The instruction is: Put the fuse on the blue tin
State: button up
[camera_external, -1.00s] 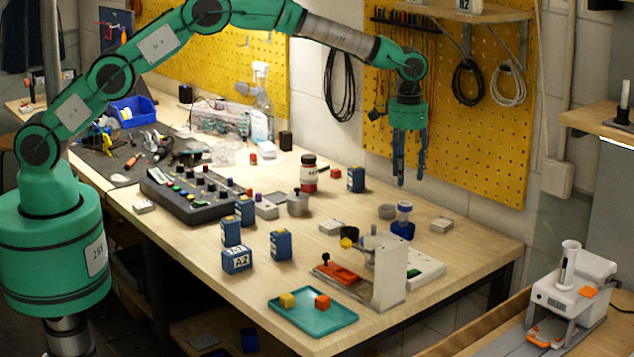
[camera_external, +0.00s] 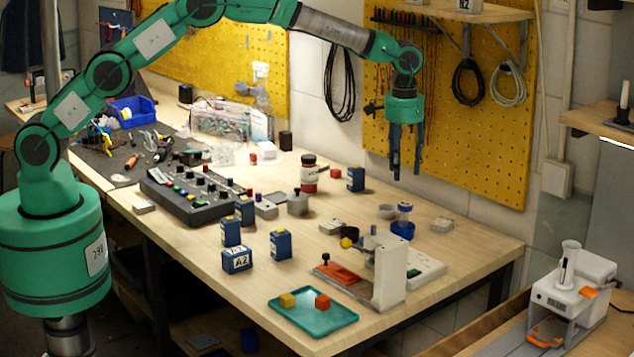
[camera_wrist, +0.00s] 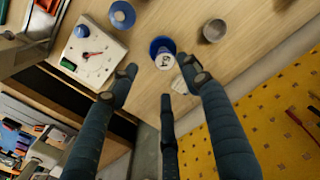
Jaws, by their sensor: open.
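The blue tin (camera_external: 402,231) stands on the bench toward the right, beside a white board. A small pale piece with a blue-grey top (camera_external: 405,207), which looks like the fuse, appears upright on the tin. In the wrist view the blue tin (camera_wrist: 154,45) shows from above with the pale piece (camera_wrist: 165,61) over its near side; exact contact is hard to tell. My gripper (camera_external: 406,175) is open and empty, above the bench behind the tin and clear of it. Its dark fingers (camera_wrist: 166,80) spread apart in the wrist view.
A teal tray (camera_external: 330,322) holds two small cubes. The yellow pegboard (camera_external: 470,140) is close behind my gripper.

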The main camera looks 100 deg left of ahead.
jog(key=s+d+r+m, duration=0.1)
jog(key=s+d+r, duration=0.2)
jog(key=s+r, duration=0.45)
jog(key=s+d+r+m+t, duration=0.1)
jog(key=s+d+r, duration=0.3)
jog(key=s+r, duration=0.3)
jog(key=s+d+r+m, duration=0.1)
jog(key=s+d+r, duration=0.2)
jog(key=s+r, duration=0.45)
jog(key=s+d+r+m+t, duration=0.1)
jog(key=s+d+r, duration=0.2)
jog(key=s, duration=0.9)
jog(key=s+d+r+m+t, duration=0.1)
jog(key=s+d+r+m, duration=0.15)
jog(key=s, duration=0.95)
jog(key=s+d+f+t, duration=0.1)
jog(key=s, duration=0.7)
jog(key=s+d+f+m+t, duration=0.1)
jog(key=s+d+f, duration=0.1)
jog(key=s, duration=0.6)
jog(key=shift+d+f+t, duration=0.15)
jog(key=shift+t, duration=0.15)
jog(key=shift+m, duration=0.25)
notch_tip(320, 180, down, 4)
jog(key=b, duration=0.4)
jog(key=shift+f, duration=0.15)
